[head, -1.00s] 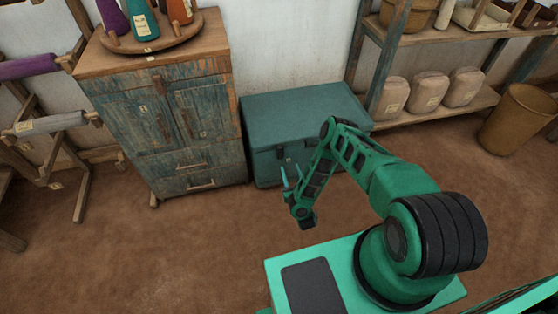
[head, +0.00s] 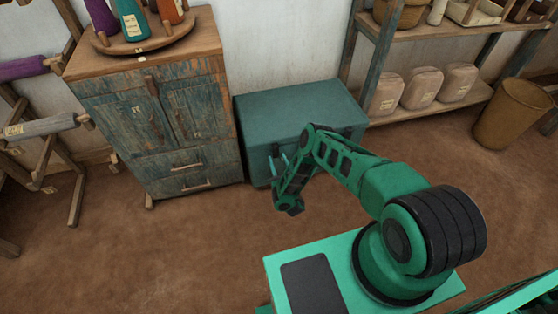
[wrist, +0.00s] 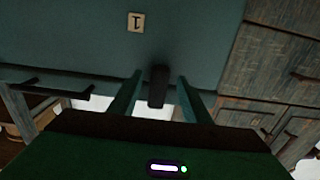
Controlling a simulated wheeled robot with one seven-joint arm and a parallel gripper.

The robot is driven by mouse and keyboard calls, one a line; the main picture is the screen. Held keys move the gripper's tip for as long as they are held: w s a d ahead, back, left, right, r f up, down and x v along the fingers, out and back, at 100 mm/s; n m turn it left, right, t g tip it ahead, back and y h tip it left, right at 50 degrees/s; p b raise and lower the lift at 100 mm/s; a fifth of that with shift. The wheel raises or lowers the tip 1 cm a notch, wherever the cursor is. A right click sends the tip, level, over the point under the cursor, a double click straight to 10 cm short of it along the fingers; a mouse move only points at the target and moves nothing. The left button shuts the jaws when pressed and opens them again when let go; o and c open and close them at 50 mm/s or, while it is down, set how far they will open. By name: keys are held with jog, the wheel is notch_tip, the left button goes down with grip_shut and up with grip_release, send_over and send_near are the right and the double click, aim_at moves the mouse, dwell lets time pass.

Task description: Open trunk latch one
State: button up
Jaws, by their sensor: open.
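The teal trunk (head: 300,112) stands against the wall with its lid down. In the wrist view, the trunk's front (wrist: 210,35) fills the upper part, with a small tag (wrist: 136,22) marked 1, upside down. A dark upright latch (wrist: 158,87) lies just below the tag in the picture. My gripper (wrist: 160,80) is open, with one teal finger on each side of the latch. Gaps show between the latch and both fingers. In the head view, my gripper (head: 278,163) is at the trunk's front near its left end, and my arm hides part of that front.
A worn blue wooden cabinet (head: 155,120) stands close on the trunk's left. A shelf rack with several wrapped bundles (head: 422,88) is on the right, with a brown bin (head: 512,115) beside it. The earthen floor (head: 190,250) in front is clear.

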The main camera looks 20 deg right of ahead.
jog(key=shift+w, duration=0.55)
